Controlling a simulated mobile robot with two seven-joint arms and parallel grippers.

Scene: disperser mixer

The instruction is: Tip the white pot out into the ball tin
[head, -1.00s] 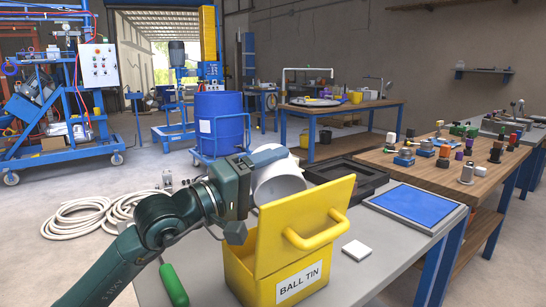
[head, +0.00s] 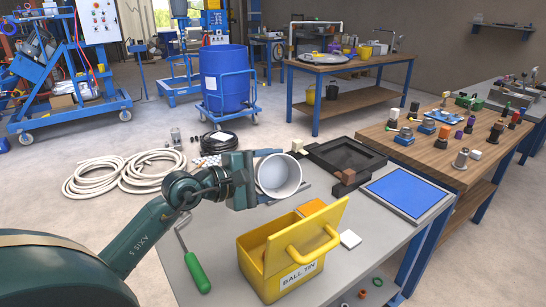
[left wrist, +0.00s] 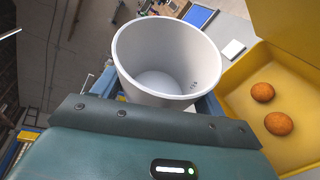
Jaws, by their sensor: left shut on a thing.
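The white pot (head: 280,177) is held by my left gripper (head: 266,178), above the grey table behind the ball tin. It is tipped well over, with its mouth towards the head camera. The left wrist view looks into the pot (left wrist: 168,78), and its inside looks empty. My left gripper is shut on the pot's side. The yellow ball tin (head: 256,262) stands on the table with its lid open and its label facing front. In the left wrist view two orange balls (left wrist: 263,92) (left wrist: 279,124) lie apart on the tin's floor. My right gripper is not in view.
A green-handled tool (head: 197,273) lies left of the tin. A white square (head: 350,239) and an orange piece (head: 312,207) lie near it. A black tray (head: 344,158), a brown block (head: 347,175) and a blue-topped pad (head: 407,192) take up the table's back right.

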